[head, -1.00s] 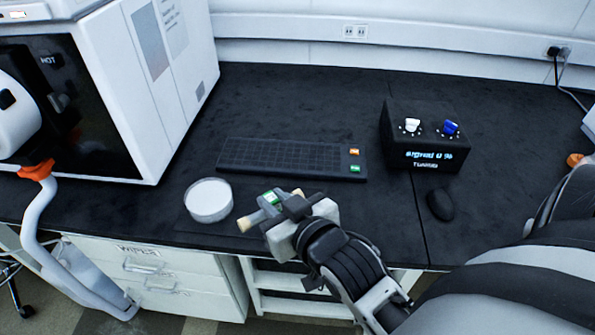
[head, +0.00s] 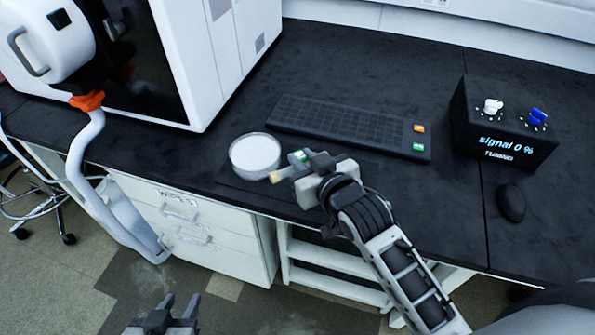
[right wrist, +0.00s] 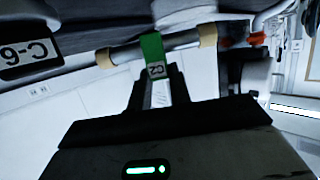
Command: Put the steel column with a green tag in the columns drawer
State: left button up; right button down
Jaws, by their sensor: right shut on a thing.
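The steel column (right wrist: 182,41) has tan ends and a green tag (right wrist: 152,48) that reads C2 in the right wrist view. My right gripper (head: 310,160) is shut around its middle, at the tag. In the head view the column (head: 278,176) is partly hidden by the gripper, near the bench's front edge and just right of a round white dish. I cannot tell its height above the bench. My left gripper (head: 178,304) is empty, with its fingers apart, low in the head view in front of the drawers. No columns drawer label is readable.
A drawer labelled WIPES (head: 178,197) is closed below the bench, beside open shelves (head: 330,257). The white dish (head: 256,155), keyboard (head: 345,127), tuning box (head: 505,125) and mouse (head: 511,202) stand on the bench. A white instrument (head: 215,60) with an orange-collared hose stands left.

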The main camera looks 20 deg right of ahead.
jog(key=shift+w+a+f, duration=0.15)
jog(key=shift+w+f, duration=0.35)
jog(key=shift+f, duration=0.1)
jog(key=shift+w+a+f, duration=0.15)
jog(key=shift+w+f, duration=0.3)
jog(key=shift+f, duration=0.15)
jog(key=shift+w+f, duration=0.15)
jog(key=shift+f, duration=1.55)
jog(key=shift+f+b, duration=0.15)
jog(key=shift+b, duration=0.15)
jog(key=c, duration=1.3)
grip_release()
